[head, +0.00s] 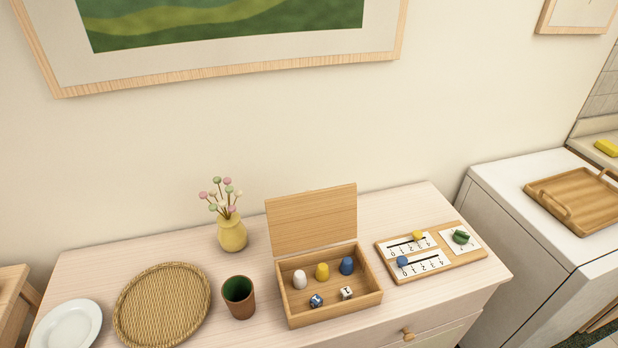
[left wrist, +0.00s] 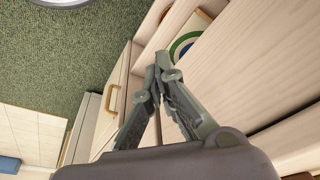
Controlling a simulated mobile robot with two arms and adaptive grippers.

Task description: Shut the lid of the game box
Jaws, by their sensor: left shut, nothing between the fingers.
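The wooden game box (head: 335,311) stands on the pale dresser in the head view. Its lid (head: 312,221) is raised, standing nearly upright at the back edge. Inside are a white, a yellow and a blue game piece (head: 347,266), and two dice (head: 347,292). No gripper shows in the head view. In the left wrist view my left gripper (left wrist: 158,72) is shut and empty, its fingertips together. The game box does not show there; a cabinet side with a handle (left wrist: 115,97) and green carpet are beyond the gripper.
On the dresser top (head: 400,202), a brown cup (head: 239,311) and woven tray (head: 161,305) stand left of the box. A yellow vase (head: 232,234) is behind. A score board (head: 432,270) lies close on the right. A white plate (head: 68,328) is far left.

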